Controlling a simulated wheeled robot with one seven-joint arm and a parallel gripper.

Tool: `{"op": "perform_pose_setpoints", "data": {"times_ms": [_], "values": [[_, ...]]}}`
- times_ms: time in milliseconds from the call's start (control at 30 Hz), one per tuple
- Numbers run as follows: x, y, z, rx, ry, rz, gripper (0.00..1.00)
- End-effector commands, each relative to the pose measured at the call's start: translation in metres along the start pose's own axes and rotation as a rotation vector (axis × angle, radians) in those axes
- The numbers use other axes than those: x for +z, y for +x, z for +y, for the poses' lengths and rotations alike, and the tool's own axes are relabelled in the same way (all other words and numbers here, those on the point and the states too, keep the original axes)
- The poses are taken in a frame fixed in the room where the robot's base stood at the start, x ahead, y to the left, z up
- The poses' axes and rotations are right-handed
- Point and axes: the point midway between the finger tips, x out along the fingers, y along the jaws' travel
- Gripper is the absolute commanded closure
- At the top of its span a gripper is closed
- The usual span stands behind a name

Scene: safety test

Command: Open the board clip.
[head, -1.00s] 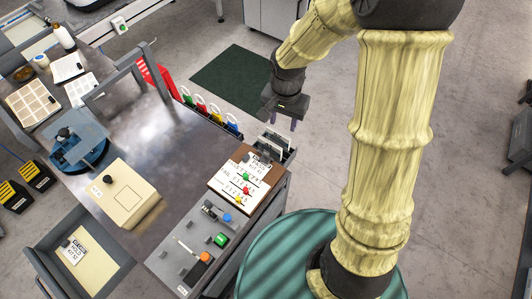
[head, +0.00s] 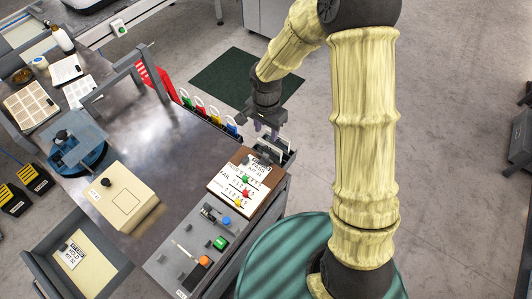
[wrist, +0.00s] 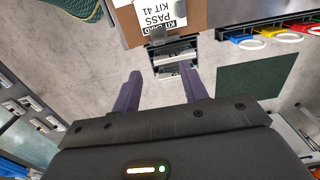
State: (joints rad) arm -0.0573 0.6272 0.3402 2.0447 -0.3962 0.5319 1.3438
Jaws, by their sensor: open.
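The brown board (head: 274,184) lies at the right end of the dark bench, with a white sheet and coloured pegs on it. A card reading PASS KIT 41 lies at its far end and shows upside down in the wrist view (wrist: 160,14). A small grey part that looks like the clip (wrist: 156,34) sits at the board's edge by the card. My gripper (head: 267,131) is open and empty, beyond the board's far end. In the wrist view its purple fingers (wrist: 164,86) are spread below the board edge, apart from the clip.
A grey rack with slots (wrist: 173,59) stands just off the board's far edge. Coloured tags (head: 208,112) hang along the bench's back edge. A panel with knobs and buttons (head: 187,250) is at the near side. Open floor lies beyond.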

Motion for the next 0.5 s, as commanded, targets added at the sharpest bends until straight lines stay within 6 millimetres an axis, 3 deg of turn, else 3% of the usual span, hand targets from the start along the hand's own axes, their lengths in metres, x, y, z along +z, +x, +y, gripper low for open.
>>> {"op": "perform_pose_setpoints", "data": {"times_ms": [500], "values": [[-0.002,0.093,0.003,0.003,0.006,-0.002,0.56]]}}
